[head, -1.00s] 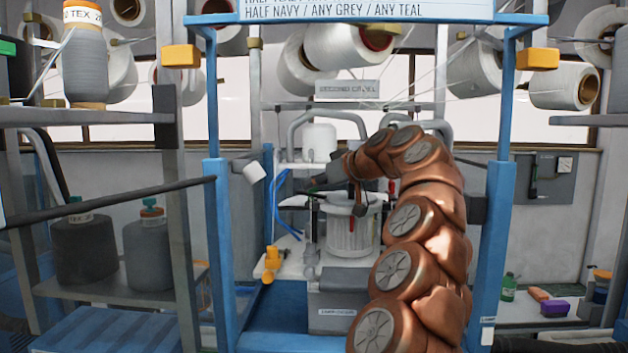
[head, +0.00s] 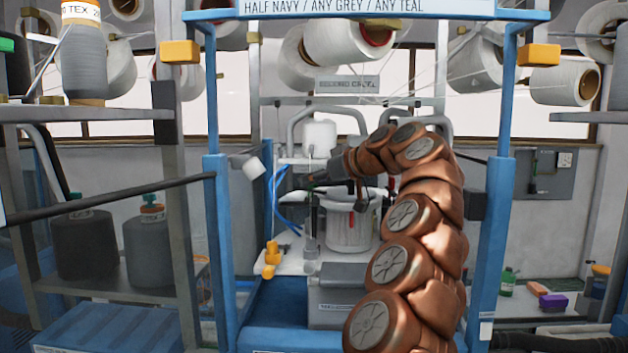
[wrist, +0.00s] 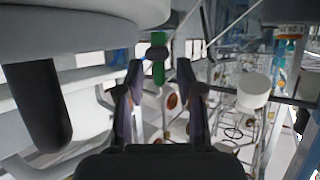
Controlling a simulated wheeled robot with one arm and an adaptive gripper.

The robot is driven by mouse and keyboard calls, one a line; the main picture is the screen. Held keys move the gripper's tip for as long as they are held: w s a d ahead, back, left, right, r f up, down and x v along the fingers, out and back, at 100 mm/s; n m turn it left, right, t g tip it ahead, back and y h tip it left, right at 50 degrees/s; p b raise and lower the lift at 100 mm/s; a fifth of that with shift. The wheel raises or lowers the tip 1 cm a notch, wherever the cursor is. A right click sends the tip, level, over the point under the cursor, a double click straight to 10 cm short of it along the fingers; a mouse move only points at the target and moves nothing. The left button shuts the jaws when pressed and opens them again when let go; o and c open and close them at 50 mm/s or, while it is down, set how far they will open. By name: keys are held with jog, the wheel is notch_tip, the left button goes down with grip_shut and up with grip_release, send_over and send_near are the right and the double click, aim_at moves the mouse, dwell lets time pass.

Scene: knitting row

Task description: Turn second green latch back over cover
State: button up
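My gripper (wrist: 160,68) is open, one finger on each side of the latch in the picture. I cannot tell whether either finger touches it. In the head view my gripper (head: 318,182) is small and dark, at the upper left of the white ribbed drum (head: 348,230). My copper arm covers the drum's right side. Which latch is the second one, and the state of the cover, are not clear.
A pale, rounded machine body (wrist: 75,65) and a black handle-like part (wrist: 38,105) are close on the left in the wrist view. Blue posts (head: 494,230) flank the machine. A yellow fitting (head: 271,258) stands at its front left. A white cup-like part (wrist: 254,91) is on the right.

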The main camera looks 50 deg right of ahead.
jog(key=v, duration=1.2)
jog(key=shift+d+r, duration=0.1)
jog(key=shift+c, duration=0.2)
